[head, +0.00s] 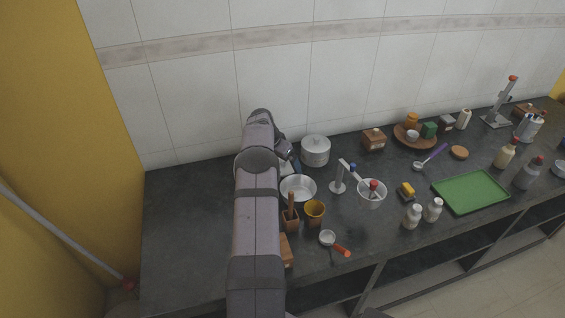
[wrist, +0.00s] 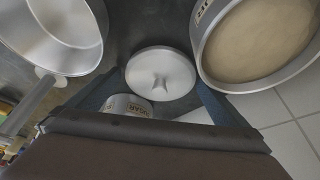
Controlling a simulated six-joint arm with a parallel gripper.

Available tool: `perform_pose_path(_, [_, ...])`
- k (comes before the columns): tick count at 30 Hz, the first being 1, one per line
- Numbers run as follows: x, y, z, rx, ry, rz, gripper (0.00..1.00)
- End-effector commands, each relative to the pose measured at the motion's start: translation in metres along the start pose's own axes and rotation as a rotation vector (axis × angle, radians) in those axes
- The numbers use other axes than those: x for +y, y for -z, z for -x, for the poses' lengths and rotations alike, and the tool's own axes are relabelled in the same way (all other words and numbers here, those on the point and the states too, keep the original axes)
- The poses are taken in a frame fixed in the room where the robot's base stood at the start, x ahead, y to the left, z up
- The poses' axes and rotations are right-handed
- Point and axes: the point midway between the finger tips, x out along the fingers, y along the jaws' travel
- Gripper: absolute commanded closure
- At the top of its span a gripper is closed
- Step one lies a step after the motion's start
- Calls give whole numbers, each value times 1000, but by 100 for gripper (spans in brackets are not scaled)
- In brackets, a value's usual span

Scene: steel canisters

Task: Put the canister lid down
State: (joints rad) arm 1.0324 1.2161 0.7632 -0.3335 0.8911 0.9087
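In the head view my gripper (head: 287,160) is mostly hidden and the lid cannot be made out.
A shallow metal pan (head: 298,187) is beside my arm and fills the wrist view's upper left. A steel canister (head: 315,152) stands right of my gripper, near the tiled wall. The counter's left is bare.

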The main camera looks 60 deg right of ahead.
Motion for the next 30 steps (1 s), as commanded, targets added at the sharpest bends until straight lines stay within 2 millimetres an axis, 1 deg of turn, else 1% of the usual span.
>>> perform_pose_path(8, [0,0,1,0,0,0,0])
perform_pose_path(14, [-1,2,10,1,1,0,0])
perform_pose_path(20, [-1,2,34,3,3,0,0])
perform_pose_path(30, [-1,1,92,2,2,0,0])
